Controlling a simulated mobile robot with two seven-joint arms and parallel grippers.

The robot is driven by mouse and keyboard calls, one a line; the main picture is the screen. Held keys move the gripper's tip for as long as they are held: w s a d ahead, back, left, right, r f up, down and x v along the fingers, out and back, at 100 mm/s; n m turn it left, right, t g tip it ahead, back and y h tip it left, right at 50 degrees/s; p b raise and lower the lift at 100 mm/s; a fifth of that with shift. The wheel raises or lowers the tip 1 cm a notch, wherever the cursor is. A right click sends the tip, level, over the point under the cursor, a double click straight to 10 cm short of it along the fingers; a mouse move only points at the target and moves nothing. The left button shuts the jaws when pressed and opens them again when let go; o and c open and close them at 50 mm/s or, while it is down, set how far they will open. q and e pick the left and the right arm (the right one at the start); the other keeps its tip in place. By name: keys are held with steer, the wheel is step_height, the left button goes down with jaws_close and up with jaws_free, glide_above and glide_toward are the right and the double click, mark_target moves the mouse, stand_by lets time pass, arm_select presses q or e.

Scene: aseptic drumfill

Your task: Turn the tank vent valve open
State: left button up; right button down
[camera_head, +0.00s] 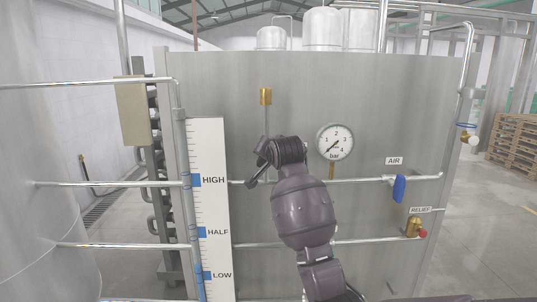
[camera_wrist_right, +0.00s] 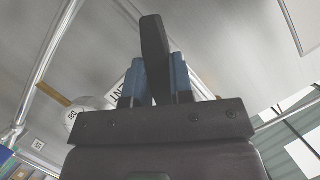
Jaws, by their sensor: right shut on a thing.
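In the right wrist view, two blue-grey fingers of my right gripper (camera_wrist_right: 157,84) stand on either side of a dark, bar-like handle (camera_wrist_right: 152,40). They are shut on this vent valve handle. A white label (camera_wrist_right: 118,92), partly hidden, shows letters like "NT" beside it. In the head view my right gripper (camera_head: 259,160) is at the tank's front, below a brass-topped vertical pipe (camera_head: 266,97). My wrist hides most of the valve there, so its angle is hard to tell. My left gripper is not in view.
A pressure gauge (camera_head: 335,141) is close to the right of my wrist. Pipes run across the tank front (camera_head: 420,85). A blue AIR handle (camera_head: 399,188) and brass RELIEF valve (camera_head: 413,227) are at right. A level board (camera_head: 208,135) stands at left.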

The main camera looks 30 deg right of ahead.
steer(key=shift+n, duration=0.4)
stand_by(0.3)
steer(key=c, duration=1)
jaws_free()
steer(key=b+v, duration=0.1)
steer(key=v, duration=0.9)
steer(key=shift+s+a+r+b, duration=0.2)
steer(key=shift+s+a+b, duration=0.05)
steer(key=shift+a+b, duration=0.1)
